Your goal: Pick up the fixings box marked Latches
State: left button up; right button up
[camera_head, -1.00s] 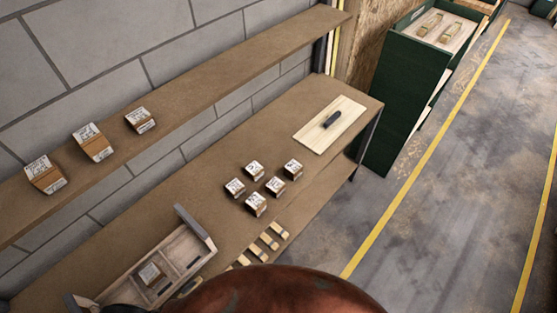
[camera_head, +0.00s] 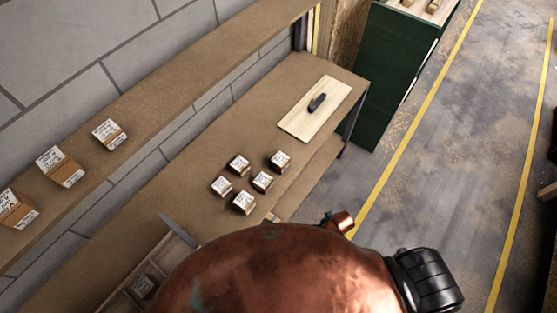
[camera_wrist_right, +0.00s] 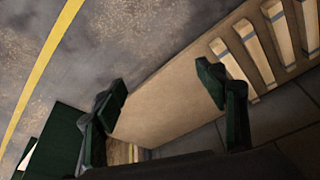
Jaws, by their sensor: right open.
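Several small fixings boxes (camera_head: 242,201) with white labels stand in a cluster on the workbench (camera_head: 215,150) in the head view. Three larger-looking boxes (camera_head: 62,167) stand on the shelf above. Another small box (camera_head: 143,287) sits in a divided tray at the bottom left. The print is too small to tell which box is marked Latches. My right gripper (camera_wrist_right: 163,93) is open in the right wrist view, its dark green fingers apart with nothing between them. My copper-coloured arm covers the bottom middle of the head view. My left gripper is not in view.
A pale board (camera_head: 325,108) with a dark tool (camera_head: 317,102) lies at the bench's far end. A green cabinet (camera_head: 390,75) stands beyond it. Pale, banded strips (camera_wrist_right: 280,28) lie at the wrist view's upper right. The floor (camera_head: 455,130) between yellow lines is clear.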

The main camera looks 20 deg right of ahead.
jog(key=w+a+r+n+y+p, duration=0.1)
jog(key=w+a+r, duration=0.35)
jog(key=r, duration=0.45)
jog(key=w+a+r+n, duration=0.1)
jog(key=w+a+r, duration=0.3)
jog(key=r, duration=0.6)
notch_tip(320, 180, up, 18)
jog(key=n+y+p, duration=0.1)
jog(key=n+p, duration=0.1)
jog(key=n, duration=0.1)
send_over(281, 159)
jog(key=s+d, duration=0.2)
jog(key=s, duration=0.1)
jog(key=shift+w+a+x, duration=0.15)
jog(key=shift+x, duration=1.8)
jog(key=shift+w+a+x, duration=0.15)
jog(key=shift+x, duration=1.85)
jog(key=shift+r, duration=0.2)
jog(key=shift+c, duration=0.4)
jog(key=c, duration=1.4)
